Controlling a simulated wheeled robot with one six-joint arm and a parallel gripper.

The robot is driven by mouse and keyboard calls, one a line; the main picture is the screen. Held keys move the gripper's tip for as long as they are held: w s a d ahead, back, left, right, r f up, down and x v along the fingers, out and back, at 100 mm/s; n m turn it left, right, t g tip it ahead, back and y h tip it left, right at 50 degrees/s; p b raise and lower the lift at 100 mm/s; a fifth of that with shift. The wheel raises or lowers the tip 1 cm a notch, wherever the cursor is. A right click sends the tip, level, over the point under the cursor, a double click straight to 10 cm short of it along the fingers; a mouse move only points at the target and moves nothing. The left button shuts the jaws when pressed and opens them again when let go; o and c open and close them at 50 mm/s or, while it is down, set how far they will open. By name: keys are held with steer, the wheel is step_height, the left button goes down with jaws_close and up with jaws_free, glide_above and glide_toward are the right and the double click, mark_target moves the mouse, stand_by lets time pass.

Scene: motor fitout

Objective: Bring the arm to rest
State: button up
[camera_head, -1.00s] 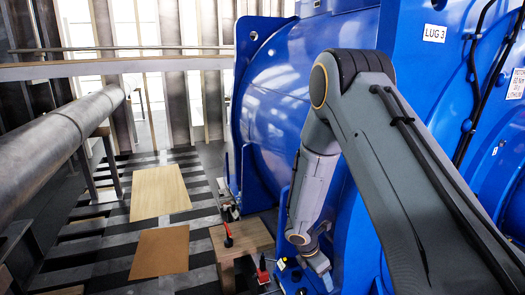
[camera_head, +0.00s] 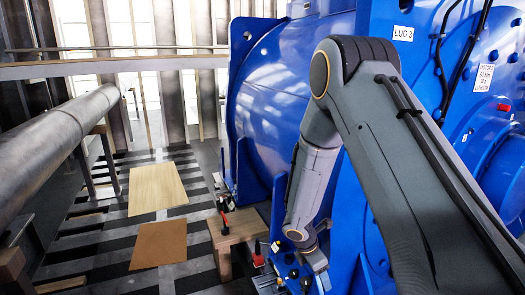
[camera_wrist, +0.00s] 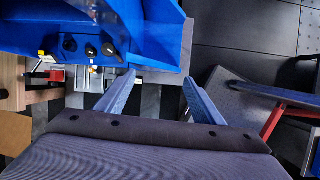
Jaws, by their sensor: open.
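My gripper (camera_wrist: 158,78) is open, and nothing is between its two pale blue-grey fingers in the wrist view. In the head view my grey arm is bent at the elbow and reaches down beside the big blue motor housing (camera_head: 275,100); the fingers are not clear there. In the wrist view the blue structure (camera_wrist: 150,30) lies just beyond the fingertips, with several dark round parts on its left side. I cannot tell whether the fingers touch it.
A wooden block (camera_head: 240,228) with a red-handled tool (camera_head: 225,222) stands left of my wrist. Two flat boards (camera_head: 156,187) (camera_head: 159,244) lie on the slatted floor. A thick pipe (camera_head: 55,145) and a rail (camera_head: 110,66) bound the left and back. A tilted dark plate (camera_wrist: 240,100) shows in the wrist view.

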steer(key=s+r+m+g+y+b, duration=0.1)
steer(key=s+r+m+b, duration=0.4)
steer(key=s+m, duration=0.5)
steer(key=s+r+m+y+b, duration=0.3)
steer(key=s+r+m+b, duration=0.2)
steer(key=s+m, duration=0.5)
steer(key=shift+s+d+r+m+g, duration=0.2)
steer(key=shift+d+m+g, duration=0.25)
steer(key=shift+m, duration=0.55)
